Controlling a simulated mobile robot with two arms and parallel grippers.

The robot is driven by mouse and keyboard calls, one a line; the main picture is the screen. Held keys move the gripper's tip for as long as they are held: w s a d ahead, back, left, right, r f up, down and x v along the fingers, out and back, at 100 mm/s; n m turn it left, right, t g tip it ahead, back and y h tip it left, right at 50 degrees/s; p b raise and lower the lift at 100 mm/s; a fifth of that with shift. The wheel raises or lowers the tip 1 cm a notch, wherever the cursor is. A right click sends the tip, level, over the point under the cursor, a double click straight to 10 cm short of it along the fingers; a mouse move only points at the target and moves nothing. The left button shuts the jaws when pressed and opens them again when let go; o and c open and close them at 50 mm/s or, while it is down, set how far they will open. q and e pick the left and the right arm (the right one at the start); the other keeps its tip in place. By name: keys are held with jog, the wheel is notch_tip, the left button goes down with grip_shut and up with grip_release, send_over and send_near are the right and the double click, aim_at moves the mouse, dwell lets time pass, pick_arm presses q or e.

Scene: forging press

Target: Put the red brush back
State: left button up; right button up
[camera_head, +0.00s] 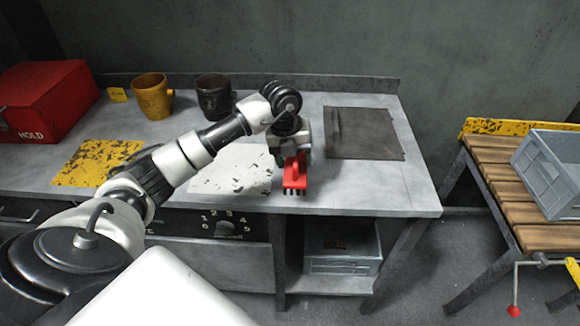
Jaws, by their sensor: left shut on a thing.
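The red brush (294,178) has a red body and dark bristles pointing down. My left gripper (290,154) is shut on the upper part of the brush and holds it upright near the front edge of the grey workbench (380,190). Whether the bristles touch the bench top cannot be told. Left of it is a white worn patch (225,170) on the bench, partly behind my arm. My right gripper is not in view.
A yellow mug (152,97), a black mug (214,99) and a red box marked HOLD (45,95) stand along the back. A yellow worn patch (88,163) and a dark plate (362,135) lie on the bench. A slatted table (500,175) with a grey crate (545,175) stands right.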

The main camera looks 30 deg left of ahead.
aim_at(289, 169)
pick_arm(q)
jog(key=shift+a+f, duration=0.4)
jog(key=shift+a, duration=0.3)
jog(key=shift+f+p, duration=0.5)
jog(key=shift+f, duration=1.55)
jog(key=shift+f, duration=0.1)
jog(key=o, duration=1)
jog(key=shift+o, duration=0.2)
notch_tip(289, 169, up, 12)
jog(key=s+a+b, duration=0.1)
jog(key=a, duration=0.1)
